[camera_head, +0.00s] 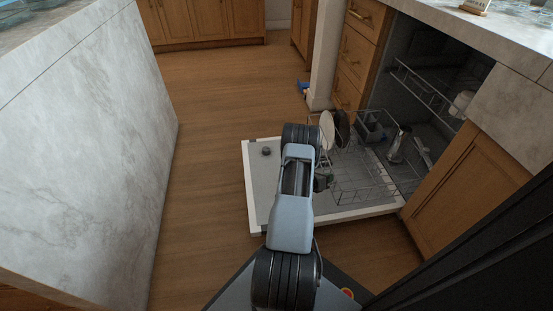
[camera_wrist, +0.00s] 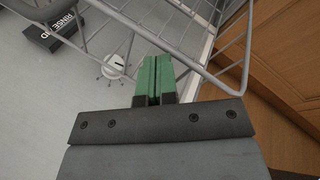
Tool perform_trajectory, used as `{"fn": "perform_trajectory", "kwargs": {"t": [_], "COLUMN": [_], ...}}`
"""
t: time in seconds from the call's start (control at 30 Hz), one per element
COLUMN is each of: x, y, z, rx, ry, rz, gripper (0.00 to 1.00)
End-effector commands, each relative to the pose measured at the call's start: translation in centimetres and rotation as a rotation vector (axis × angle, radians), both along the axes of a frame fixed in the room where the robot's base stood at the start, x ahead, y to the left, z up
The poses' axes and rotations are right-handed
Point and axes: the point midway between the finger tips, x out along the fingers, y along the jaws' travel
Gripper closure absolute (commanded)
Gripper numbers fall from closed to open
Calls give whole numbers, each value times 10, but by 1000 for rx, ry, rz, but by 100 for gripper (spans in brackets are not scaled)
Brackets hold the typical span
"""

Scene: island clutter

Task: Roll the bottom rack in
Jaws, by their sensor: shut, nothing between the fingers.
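The bottom rack (camera_head: 365,178) is a grey wire basket pulled part way out of the dishwasher, over its lowered door (camera_head: 258,190). It holds a white plate (camera_head: 327,130), a dark plate (camera_head: 342,126) and a metal cup-like item (camera_head: 396,146). In the wrist view, rack wires (camera_wrist: 190,60) cross just beyond my gripper. My gripper (camera_wrist: 158,66) shows as two green fingertips pressed together with nothing between them. The tips are at or very close to the rack's outer wires; I cannot tell whether they touch.
The upper rack (camera_head: 425,85) sits inside the dishwasher with a white item on it. A marble island (camera_head: 90,150) stands at the left. Wooden drawers (camera_head: 358,55) and a cabinet (camera_head: 470,190) flank the dishwasher. The wooden floor (camera_head: 210,120) between is mostly clear.

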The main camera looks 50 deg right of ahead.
Motion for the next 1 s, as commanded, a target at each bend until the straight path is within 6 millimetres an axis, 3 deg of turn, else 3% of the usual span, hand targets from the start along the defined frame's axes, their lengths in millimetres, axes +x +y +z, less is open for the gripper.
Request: {"fn": "perform_trajectory", "kwargs": {"t": [1.0], "x": [-33], "y": [-40], "z": [0], "rx": [-2], "ry": [0], "rz": [-1], "gripper": [100]}}
